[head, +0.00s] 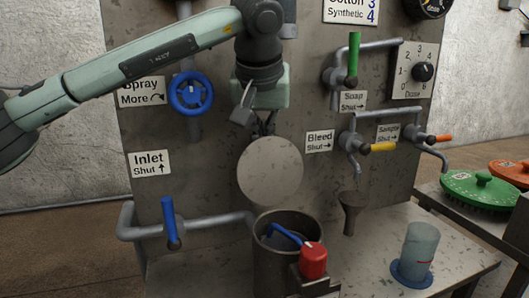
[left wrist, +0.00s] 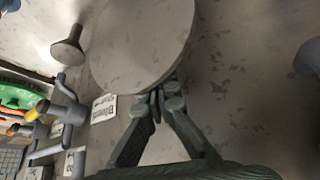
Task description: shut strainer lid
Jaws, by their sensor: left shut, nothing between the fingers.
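The strainer lid (head: 270,172) is a round grey disc standing raised, above and behind the open strainer pot (head: 258,262). The lid also fills the upper middle of the left wrist view (left wrist: 142,38). My left gripper (head: 264,130) is at the lid's upper edge, with its fingers pointing down. In the left wrist view its fingertips (left wrist: 162,98) are together beside the lid's rim, with nothing between them. I cannot tell whether they touch the lid. My right gripper is in neither view.
A red knob (head: 313,261) stands at the pot's front right, and something blue (head: 284,238) shows inside the pot. A blue inlet lever (head: 169,219) is to the left. A funnel (head: 350,208) and a yellow bleed handle (head: 383,147) are to the right. A clear cup (head: 421,247) stands at right.

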